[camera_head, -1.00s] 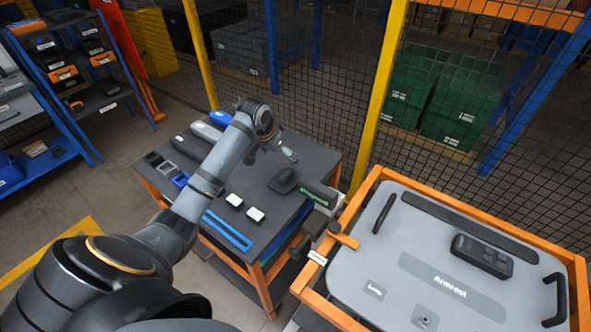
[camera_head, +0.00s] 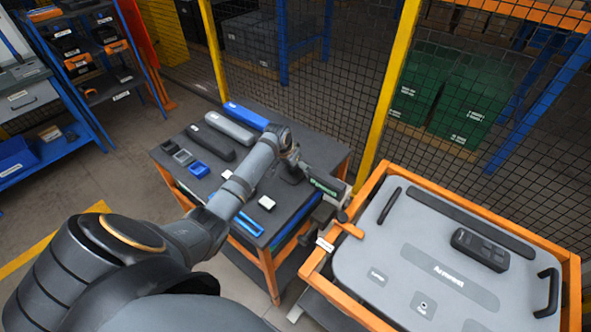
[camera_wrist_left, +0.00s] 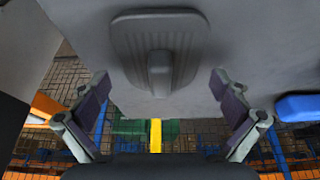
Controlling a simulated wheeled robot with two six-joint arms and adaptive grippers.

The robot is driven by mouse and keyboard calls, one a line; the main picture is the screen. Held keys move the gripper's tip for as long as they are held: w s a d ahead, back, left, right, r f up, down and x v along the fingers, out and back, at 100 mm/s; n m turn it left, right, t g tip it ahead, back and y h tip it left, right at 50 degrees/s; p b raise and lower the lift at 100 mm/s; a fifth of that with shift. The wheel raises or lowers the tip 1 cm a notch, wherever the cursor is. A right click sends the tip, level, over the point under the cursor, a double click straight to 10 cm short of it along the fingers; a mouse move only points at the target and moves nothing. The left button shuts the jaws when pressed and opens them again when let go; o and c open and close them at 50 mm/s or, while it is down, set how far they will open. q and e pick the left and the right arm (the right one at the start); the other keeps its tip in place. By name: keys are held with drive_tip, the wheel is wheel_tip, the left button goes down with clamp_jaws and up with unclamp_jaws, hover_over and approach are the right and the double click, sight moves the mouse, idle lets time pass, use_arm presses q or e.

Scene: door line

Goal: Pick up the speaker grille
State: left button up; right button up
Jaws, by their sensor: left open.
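The speaker grille appears to be the dark grey ribbed piece with a raised middle block (camera_wrist_left: 160,65) on the grey table top, upper centre of the left wrist view. In the head view a dark piece on the table (camera_head: 291,173) shows partly behind my left gripper (camera_head: 303,163). In the left wrist view my left gripper (camera_wrist_left: 162,88) is open and empty. Its two fingers stand apart, on either side of the raised block and below it in the picture. I cannot tell the remaining gap to the grille. My right gripper is not in view.
The dark table (camera_head: 285,208) also holds blue, grey and black long parts (camera_head: 229,131), small blocks (camera_head: 198,169) and a blue strip (camera_head: 247,224). A green-faced device (camera_head: 326,188) stands at its right edge. An orange-framed door panel (camera_head: 395,255) stands to the right. A mesh fence lies behind.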

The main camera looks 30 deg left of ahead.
use_arm(q)
drive_tip(key=shift+w, duration=0.1)
drive_tip(key=c, duration=1)
drive_tip(key=shift+r, duration=0.3)
drive_tip(key=c, duration=0.9)
wheel_tip(320, 180, up, 10)
drive_tip(key=shift+f+b, duration=0.25)
drive_tip(key=shift+b, duration=0.9)
clamp_jaws()
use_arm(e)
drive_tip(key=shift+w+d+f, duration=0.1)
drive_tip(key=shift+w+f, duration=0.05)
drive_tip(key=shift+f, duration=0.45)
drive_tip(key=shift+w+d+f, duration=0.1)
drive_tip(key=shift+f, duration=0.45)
